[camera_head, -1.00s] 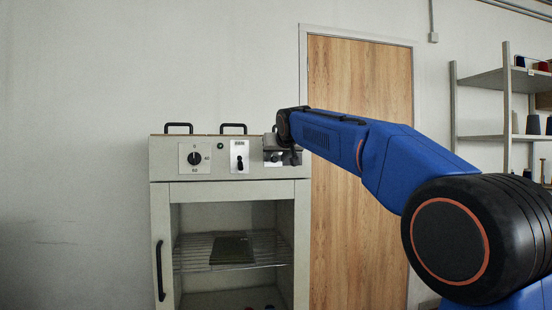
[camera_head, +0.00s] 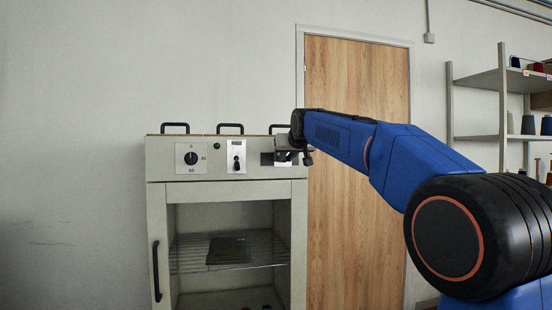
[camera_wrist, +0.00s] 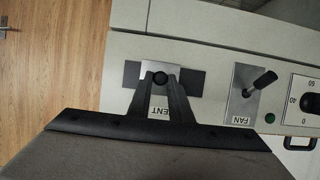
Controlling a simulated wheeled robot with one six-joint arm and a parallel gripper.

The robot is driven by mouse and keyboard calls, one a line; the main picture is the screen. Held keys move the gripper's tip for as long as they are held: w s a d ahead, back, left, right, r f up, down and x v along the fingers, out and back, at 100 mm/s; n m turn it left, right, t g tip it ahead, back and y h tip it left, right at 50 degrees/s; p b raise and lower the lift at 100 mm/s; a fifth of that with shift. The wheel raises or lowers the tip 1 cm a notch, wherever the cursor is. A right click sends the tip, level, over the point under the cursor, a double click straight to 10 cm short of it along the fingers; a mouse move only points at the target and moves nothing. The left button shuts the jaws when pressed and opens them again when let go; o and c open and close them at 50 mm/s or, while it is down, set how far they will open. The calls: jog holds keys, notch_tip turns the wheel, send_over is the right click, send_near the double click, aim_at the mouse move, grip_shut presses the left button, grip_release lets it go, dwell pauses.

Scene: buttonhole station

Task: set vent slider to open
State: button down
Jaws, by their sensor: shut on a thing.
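The vent slider sits at the right end of the cabinet's front panel, partly hidden by my gripper (camera_head: 289,155) in the head view. In the wrist view, which is upside down, its light plate with a partly covered "VENT" label and a dark strip (camera_wrist: 191,83) crossing it show. The fingers are shut on this knob. The dark strip (camera_head: 266,159) also shows left of my gripper in the head view.
The fan switch (camera_head: 236,157) and a round dial (camera_head: 191,158) are left of the vent on the cabinet panel (camera_head: 160,160). Black handles (camera_head: 230,128) stand along the cabinet top. A wooden door (camera_head: 355,200) is at the right, with shelves (camera_head: 490,80) beyond.

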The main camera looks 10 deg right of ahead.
jog(key=shift+d, duration=1.15)
jog(key=c, duration=1.6)
grip_release()
jog(key=shift+d, duration=0.2)
jog(key=v, duration=1.7)
jog(key=shift+s+r, duration=0.1)
jog(key=shift+s, duration=0.05)
jog(key=s+f+g, duration=0.3)
jog(key=s+f, duration=1)
jog(key=f, duration=0.4)
jog(key=s+f+g, duration=0.3)
jog(key=s+f, duration=1)
jog(key=f, duration=0.5)
jog(key=s+f+g, duration=0.2)
jog(key=s+f, duration=1.2)
jog(key=f, duration=0.4)
jog(key=shift+a+f+g, duration=0.1)
jog(key=shift+a+g, duration=0.2)
jog(key=shift+g, duration=0.1)
